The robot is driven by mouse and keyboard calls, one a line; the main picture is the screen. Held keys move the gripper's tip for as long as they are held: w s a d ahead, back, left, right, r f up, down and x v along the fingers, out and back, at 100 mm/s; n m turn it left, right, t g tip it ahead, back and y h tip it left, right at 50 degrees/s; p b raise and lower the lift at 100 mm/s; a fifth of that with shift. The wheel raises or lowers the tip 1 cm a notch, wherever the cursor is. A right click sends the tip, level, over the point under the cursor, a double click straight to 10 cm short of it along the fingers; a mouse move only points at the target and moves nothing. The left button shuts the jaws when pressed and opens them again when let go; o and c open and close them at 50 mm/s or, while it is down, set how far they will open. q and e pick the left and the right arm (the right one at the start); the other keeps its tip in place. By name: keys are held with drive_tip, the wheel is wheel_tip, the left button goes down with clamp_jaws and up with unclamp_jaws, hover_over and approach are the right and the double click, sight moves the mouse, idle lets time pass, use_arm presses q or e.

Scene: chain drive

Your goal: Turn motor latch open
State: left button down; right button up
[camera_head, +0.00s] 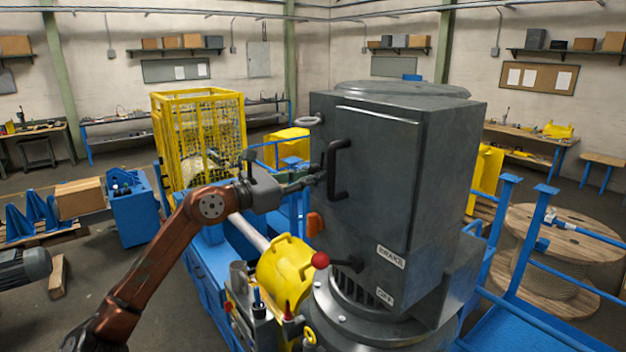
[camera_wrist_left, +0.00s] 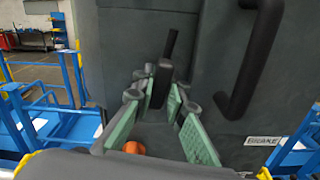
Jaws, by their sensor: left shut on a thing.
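The dark grey motor housing (camera_head: 385,180) stands upright right of the middle in the head view, and its face fills much of the left wrist view. A black latch lever (camera_wrist_left: 168,62) on that face points upward, tilted slightly right. My left gripper (camera_head: 316,180) reaches the housing's left face, beside the large black handle (camera_head: 340,170). In the left wrist view my left gripper (camera_wrist_left: 160,92) has its green-padded fingers on both sides of the latch's lower part, shut on it. The fingers hide the latch in the head view. My right gripper is not in view.
The large handle (camera_wrist_left: 250,60) stands out just right of the latch. Below are a red-knobbed lever (camera_head: 321,260), a yellow guard (camera_head: 285,270) and an orange button (camera_head: 315,223). Blue railings (camera_head: 490,245) surround the housing. A yellow cage (camera_head: 200,135) stands behind my left arm.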

use_arm(q)
drive_tip(key=shift+n, duration=1.1)
drive_tip(key=c, duration=1.9)
unclamp_jaws()
drive_tip(key=shift+c, duration=0.2)
drive_tip(key=shift+s+a, duration=0.1)
drive_tip(key=shift+a, duration=0.2)
drive_tip(key=v, duration=1.1)
drive_tip(key=shift+s+a, duration=0.2)
drive_tip(key=shift+f, duration=0.1)
